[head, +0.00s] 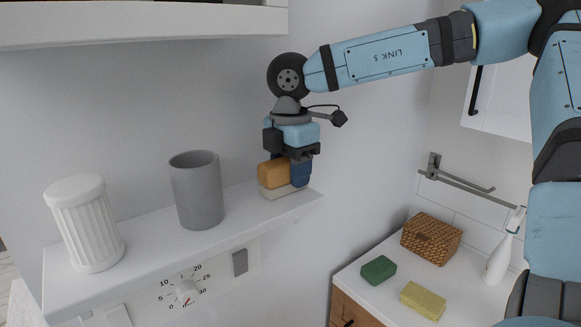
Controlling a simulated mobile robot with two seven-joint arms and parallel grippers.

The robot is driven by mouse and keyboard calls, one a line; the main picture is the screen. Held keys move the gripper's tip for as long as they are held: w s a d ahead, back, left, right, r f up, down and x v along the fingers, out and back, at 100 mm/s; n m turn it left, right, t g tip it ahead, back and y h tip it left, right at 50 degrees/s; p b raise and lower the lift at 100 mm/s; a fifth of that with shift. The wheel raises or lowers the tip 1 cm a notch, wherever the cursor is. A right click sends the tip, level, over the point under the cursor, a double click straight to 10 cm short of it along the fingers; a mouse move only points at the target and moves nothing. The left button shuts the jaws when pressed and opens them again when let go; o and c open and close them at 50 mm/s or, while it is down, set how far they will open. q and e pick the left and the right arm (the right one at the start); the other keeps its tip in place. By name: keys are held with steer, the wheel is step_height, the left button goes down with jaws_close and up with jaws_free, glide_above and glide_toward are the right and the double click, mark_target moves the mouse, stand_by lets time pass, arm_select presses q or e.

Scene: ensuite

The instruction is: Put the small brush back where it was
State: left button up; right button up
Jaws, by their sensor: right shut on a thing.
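The small brush (272,174) has an orange-brown body and a pale underside. It is at the right end of the white wall shelf (150,256), bristle side down. It looks level and at the shelf surface; whether it bears on the shelf or hangs just above it I cannot tell. My right gripper (299,174) points down from above and is shut on the brush, with a dark blue finger hiding its right part. My left gripper is not in view.
A grey cup (197,191) and a white ribbed jar (85,225) stand left on the shelf. A dial (187,291) sits below it. At lower right, a counter holds a green sponge (378,270), a yellow sponge (423,300), a wicker box (431,238) and a white bottle (500,258).

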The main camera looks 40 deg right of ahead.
steer(key=shift+s+f+b, duration=0.1)
steer(key=shift+b, duration=0.25)
steer(key=o, duration=0.8)
steer(key=shift+o, duration=0.2)
steer(key=shift+r+p, duration=0.4)
steer(key=shift+r, duration=0.05)
step_height(320, 180, up, 12)
steer(key=shift+f+b, duration=0.25)
steer(key=shift+b, duration=0.4)
steer(key=shift+f, duration=0.1)
